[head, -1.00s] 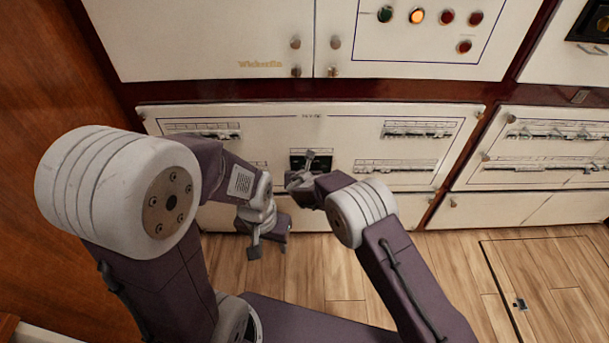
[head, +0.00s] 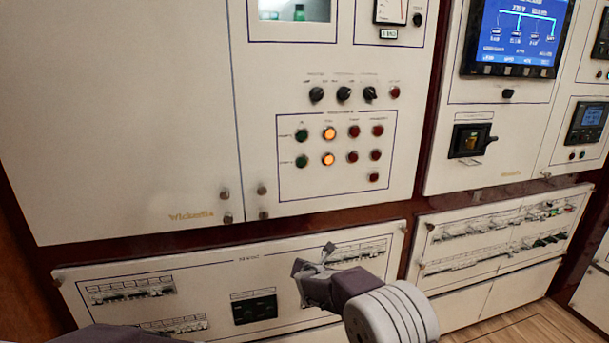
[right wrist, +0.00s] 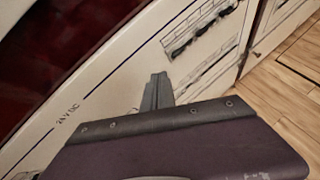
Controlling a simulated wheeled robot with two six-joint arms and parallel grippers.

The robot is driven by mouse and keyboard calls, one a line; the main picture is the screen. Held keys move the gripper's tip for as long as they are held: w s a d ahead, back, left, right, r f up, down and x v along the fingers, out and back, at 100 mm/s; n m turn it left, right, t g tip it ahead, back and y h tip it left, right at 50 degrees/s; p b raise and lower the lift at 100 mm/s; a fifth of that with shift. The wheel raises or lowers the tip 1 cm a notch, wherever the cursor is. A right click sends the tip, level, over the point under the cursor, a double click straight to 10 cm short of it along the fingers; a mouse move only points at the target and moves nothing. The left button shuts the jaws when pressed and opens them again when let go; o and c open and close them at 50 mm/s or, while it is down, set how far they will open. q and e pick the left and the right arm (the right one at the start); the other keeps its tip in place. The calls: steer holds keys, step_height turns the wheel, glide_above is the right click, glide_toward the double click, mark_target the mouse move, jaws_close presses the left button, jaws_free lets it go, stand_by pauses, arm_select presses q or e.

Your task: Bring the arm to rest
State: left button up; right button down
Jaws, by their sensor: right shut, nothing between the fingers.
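My right gripper (head: 318,259) is in front of the lower breaker panel (head: 215,282), near the upper right breaker row (head: 357,254). It is shut and empty, apart from the breakers as far as I can tell. In the right wrist view its closed fingers (right wrist: 157,92) show against the white panel, beside a breaker row (right wrist: 200,30) and the "24 V DC" lettering. My left gripper is out of the head view; only a dark piece of my left arm shows at the bottom left.
Above is a cabinet with a panel of indicator lamps (head: 337,155) and knobs. A door with latches (head: 225,206) is at the left. Another breaker panel (head: 500,236) and a blue screen (head: 517,32) are at the right. Wooden floor (head: 535,325) shows at the bottom right.

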steer(key=s+d+r+m+g+h, duration=0.1)
steer(key=s+d+m+g, duration=0.1)
steer(key=s+d+m, duration=0.65)
steer(key=s+d+m+g+h, duration=0.2)
steer(key=s+d+m, duration=0.4)
steer(key=d, duration=0.5)
steer(key=s+a+f+m+g+y, duration=0.1)
steer(key=s+f+m+g, duration=0.15)
steer(key=s+m, duration=0.45)
steer(key=s+a+f+m+g+y, duration=0.1)
steer(key=s+f+m+g+y, duration=0.2)
steer(key=s, duration=0.5)
steer(key=s+a+f+m+g, duration=0.1)
steer(key=s+a+f+m, duration=0.15)
steer(key=s+m, duration=0.5)
step_height(320, 180, up, 20)
steer(key=p, duration=2)
steer(key=shift+d+f+m, duration=0.2)
steer(key=shift+d+m, duration=0.15)
steer(key=shift+m, duration=0.05)
steer(key=shift+t, duration=0.25)
